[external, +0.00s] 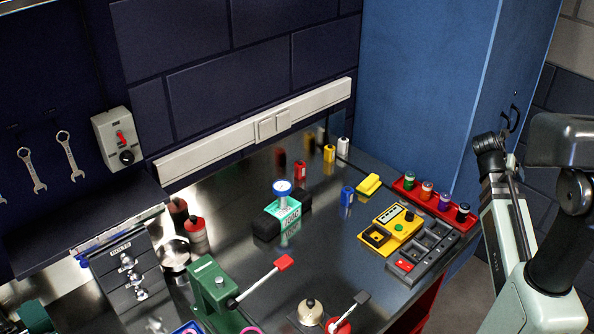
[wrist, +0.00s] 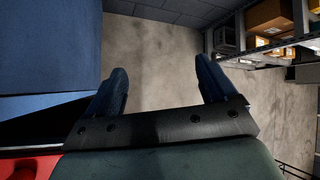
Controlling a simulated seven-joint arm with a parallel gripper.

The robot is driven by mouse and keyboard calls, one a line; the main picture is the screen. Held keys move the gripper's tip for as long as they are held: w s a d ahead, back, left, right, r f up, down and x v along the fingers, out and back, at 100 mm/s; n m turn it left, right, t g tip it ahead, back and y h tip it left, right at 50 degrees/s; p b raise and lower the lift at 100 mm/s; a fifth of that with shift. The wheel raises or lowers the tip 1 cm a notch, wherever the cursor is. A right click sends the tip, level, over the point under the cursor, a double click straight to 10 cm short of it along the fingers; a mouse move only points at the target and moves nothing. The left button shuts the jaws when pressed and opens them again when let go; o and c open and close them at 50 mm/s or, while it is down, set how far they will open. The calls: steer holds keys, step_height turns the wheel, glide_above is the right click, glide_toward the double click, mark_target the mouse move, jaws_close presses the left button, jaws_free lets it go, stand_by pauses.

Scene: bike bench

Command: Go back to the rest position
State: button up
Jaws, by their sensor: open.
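In the wrist view my gripper (wrist: 163,82) is open, its two dark blue fingers spread wide with nothing between them. Behind the fingers I see only bare concrete floor (wrist: 155,55). In the external view my pale arm stands at the right edge, to the right of the workbench (external: 335,230) and in front of the blue cabinet (external: 430,80). I cannot clearly make out my fingers in that view.
The blue cabinet also fills the left of the wrist view (wrist: 45,45). Shelving with boxes (wrist: 270,15) stands at upper right. On the bench are a red rack of spools (external: 432,197), a yellow meter (external: 390,228), a grey tray (external: 425,252) and a green vise (external: 212,295).

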steer(key=d+f+m+g+h, duration=0.4)
steer(key=d+f+g+h, duration=0.1)
steer(key=d+f, duration=1.6)
steer(key=s+d+f+m+g+h, duration=0.2)
steer(key=s+f+m+h, duration=0.2)
steer(key=f, duration=0.4)
steer(key=s+d+f+m+g+h, duration=0.2)
steer(key=s+d+f+m+h, duration=0.15)
steer(key=f, duration=0.45)
steer(key=s+a+f+m+g+y, duration=0.1)
steer(key=s+a+f+m+y, duration=0.35)
steer(key=s+a+f, duration=0.35)
steer(key=s+a+f+m+y, duration=0.45)
steer(key=s+a+f, duration=0.2)
steer(key=f, duration=0.35)
steer(key=s+a+f+m+y, duration=0.3)
steer(key=s+a+m+y, duration=0.2)
steer(key=a, duration=0.5)
steer(key=s+a+f+m+y, duration=0.3)
steer(key=s+a+y, duration=0.3)
steer(key=a, duration=0.5)
steer(key=shift+s+a+f+m, duration=0.2)
steer(key=shift+s+a+m, duration=0.1)
steer(key=shift+s+m, duration=0.6)
